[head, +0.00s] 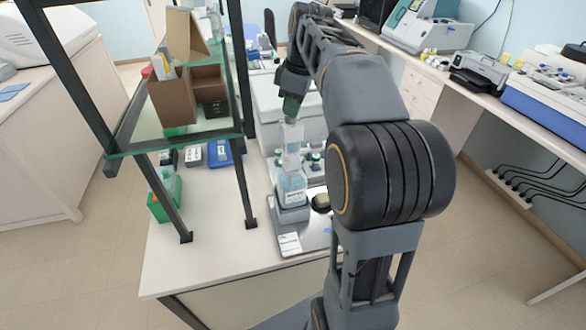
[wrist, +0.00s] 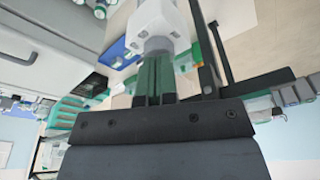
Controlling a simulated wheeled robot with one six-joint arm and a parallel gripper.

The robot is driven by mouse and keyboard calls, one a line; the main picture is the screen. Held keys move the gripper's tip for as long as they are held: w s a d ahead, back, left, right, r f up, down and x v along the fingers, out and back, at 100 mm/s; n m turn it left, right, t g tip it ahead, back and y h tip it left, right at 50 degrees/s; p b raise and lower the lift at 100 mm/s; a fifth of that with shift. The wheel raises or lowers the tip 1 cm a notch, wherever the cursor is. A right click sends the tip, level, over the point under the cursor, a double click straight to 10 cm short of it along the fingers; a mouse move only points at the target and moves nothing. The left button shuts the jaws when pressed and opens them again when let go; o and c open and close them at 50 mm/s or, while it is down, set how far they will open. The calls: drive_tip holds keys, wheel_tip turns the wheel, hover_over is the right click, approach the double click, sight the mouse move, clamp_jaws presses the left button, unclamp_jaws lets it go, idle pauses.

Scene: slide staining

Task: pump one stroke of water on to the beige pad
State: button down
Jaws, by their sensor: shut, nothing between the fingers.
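A clear bottle with pale blue liquid and a white label (head: 292,188) stands upright on a grey base on the bench. Its tall whitish pump top (head: 292,135) rises toward my gripper (head: 291,108). My gripper's green fingers are shut and empty, pointing down directly over the pump top. In the wrist view the shut fingers (wrist: 156,66) end at the white pump head (wrist: 160,22) and its grey round part; I cannot tell whether they touch. A dark rounded object (head: 321,203) sits right of the bottle, partly behind my arm. I cannot make out a beige pad.
A glass shelf on dark posts (head: 180,139) with cardboard boxes (head: 172,98) stands left. Small capped bottles (head: 309,160) stand behind. The bench's front left (head: 205,255) is clear.

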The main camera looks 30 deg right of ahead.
drive_tip(key=shift+a+p+v, duration=0.2)
drive_tip(key=shift+p+v, duration=1.2)
drive_tip(key=shift+p, duration=0.1)
drive_tip(key=shift+w+r, duration=0.2)
drive_tip(key=p+v, duration=0.2)
drive_tip(key=shift+w+a+r+p, duration=0.15)
drive_tip(key=shift+r+p, duration=0.2)
drive_tip(key=shift+v, duration=1.05)
drive_tip(key=shift+w+a, duration=0.15)
drive_tip(key=shift+a, duration=0.05)
